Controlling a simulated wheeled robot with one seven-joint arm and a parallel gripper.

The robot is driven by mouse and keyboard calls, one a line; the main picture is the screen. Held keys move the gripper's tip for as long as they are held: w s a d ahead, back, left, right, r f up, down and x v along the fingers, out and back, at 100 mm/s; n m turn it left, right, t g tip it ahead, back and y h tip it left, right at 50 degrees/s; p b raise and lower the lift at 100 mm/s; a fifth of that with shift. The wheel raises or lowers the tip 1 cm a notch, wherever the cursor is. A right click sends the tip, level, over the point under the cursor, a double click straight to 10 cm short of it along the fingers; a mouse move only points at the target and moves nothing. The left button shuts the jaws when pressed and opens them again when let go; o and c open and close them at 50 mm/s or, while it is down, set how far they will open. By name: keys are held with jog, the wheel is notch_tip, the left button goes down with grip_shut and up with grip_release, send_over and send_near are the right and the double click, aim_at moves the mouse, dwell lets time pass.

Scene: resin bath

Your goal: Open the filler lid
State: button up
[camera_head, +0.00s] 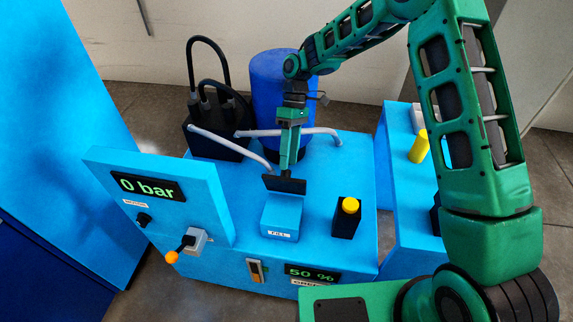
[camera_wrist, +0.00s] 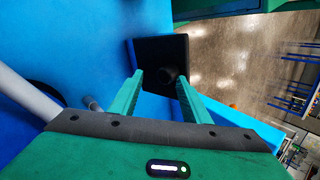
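The blue filler box labelled FILL (camera_head: 281,220) stands on the blue machine top. A dark, flat plate, apparently the filler lid (camera_head: 284,185), shows at its back edge, looking raised or tilted. I cannot tell how far it is open. My gripper (camera_head: 284,166) points down just behind the plate. A gap shows at the left finger, and no firm grip is visible.
A black block with a yellow cap (camera_head: 348,215) stands right of the filler box. The 0 bar panel (camera_head: 150,188) rises at left. Grey pipes (camera_head: 230,145) and a blue drum (camera_head: 268,90) are behind. A yellow cylinder (camera_head: 419,147) stands on the right-hand unit.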

jog(key=shift+a+v, duration=0.1)
jog(key=shift+v, duration=0.95)
jog(key=shift+a+v, duration=0.15)
jog(key=shift+v, duration=0.9)
jog(key=shift+s+r, duration=0.1)
jog(key=shift+s, duration=0.05)
